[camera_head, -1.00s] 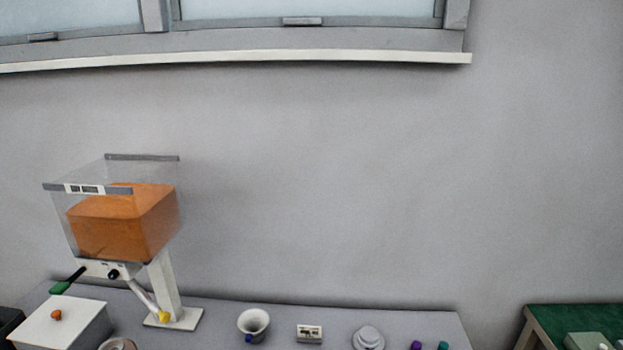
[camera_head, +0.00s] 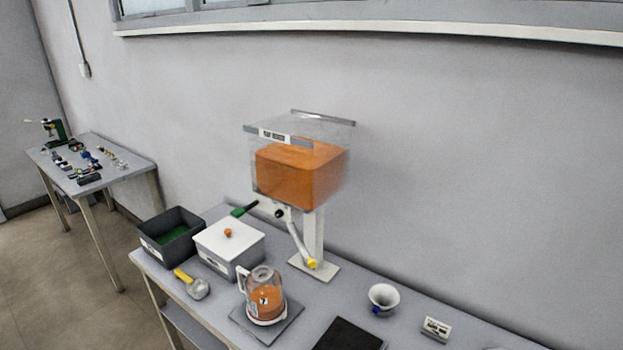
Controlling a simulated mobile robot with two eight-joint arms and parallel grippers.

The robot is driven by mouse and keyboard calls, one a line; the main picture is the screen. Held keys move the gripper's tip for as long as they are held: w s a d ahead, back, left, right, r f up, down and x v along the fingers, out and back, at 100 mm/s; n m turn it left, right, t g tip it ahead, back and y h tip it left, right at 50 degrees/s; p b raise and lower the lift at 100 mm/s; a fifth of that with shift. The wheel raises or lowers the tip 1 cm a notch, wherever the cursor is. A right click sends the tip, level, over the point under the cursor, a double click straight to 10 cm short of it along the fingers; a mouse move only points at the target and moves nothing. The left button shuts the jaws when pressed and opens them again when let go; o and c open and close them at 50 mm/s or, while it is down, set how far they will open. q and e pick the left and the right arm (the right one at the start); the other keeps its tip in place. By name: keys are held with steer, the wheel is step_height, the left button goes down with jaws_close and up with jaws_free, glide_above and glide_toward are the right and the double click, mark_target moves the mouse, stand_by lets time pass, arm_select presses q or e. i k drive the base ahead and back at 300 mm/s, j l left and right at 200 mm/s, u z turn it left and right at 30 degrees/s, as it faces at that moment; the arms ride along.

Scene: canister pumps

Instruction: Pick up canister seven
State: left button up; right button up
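Canister seven (camera_head: 265,297) is a clear jug with a white handle on its left side, orange contents and a white label reading 7. It stands upright on a grey square plate (camera_head: 284,332) on the grey table, in the lower middle of the head view. Neither of my grippers shows in the head view.
A dispenser (camera_head: 300,172) with a clear hopper of orange material stands behind the canister. A white lidded box (camera_head: 229,246), a dark bin (camera_head: 171,238) and a yellow-handled scoop (camera_head: 192,283) are to the left. A black pad (camera_head: 348,335) and white cup (camera_head: 383,298) are right.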

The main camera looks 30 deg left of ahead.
mark_target(263, 289)
steer(key=u, duration=1.5)
